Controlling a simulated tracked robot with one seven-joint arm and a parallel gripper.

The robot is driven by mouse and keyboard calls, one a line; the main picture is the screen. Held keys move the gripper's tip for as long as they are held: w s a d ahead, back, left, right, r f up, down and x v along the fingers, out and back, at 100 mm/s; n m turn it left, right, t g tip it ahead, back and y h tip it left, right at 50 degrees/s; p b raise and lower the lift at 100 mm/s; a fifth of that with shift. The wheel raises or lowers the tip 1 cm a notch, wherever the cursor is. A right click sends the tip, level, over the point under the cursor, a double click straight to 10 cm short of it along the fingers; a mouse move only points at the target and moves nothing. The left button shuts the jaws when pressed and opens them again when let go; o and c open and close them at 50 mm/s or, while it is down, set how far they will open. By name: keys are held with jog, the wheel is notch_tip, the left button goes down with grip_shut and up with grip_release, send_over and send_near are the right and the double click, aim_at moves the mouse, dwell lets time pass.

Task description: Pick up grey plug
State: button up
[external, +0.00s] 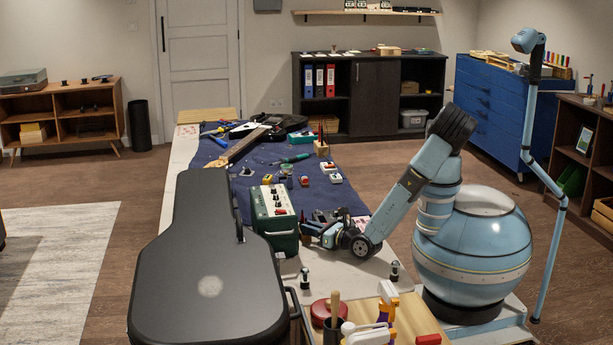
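I cannot single out the grey plug for certain. Two small upright dark-and-silver pieces that may be plugs stand on the pale front part of the bench: one left (304,278) and one right (395,270). My arm reaches left and down from its round blue body. My gripper (309,229) is low over the bench, close to the right side of the green amplifier (274,217), behind both small pieces. Its fingers are small and dark here, so I cannot see their opening or whether anything is between them.
A large black guitar case (208,275) fills the bench's left front. A blue mat (262,160) carries a guitar, pedals and tools. A wooden board (415,318) at the front holds spray bottles, a dark cup and a red round item. Pale bench is clear around the right small piece.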

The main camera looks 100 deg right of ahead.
jog(key=shift+w+d, duration=0.15)
grip_shut()
jog(key=shift+r, duration=0.15)
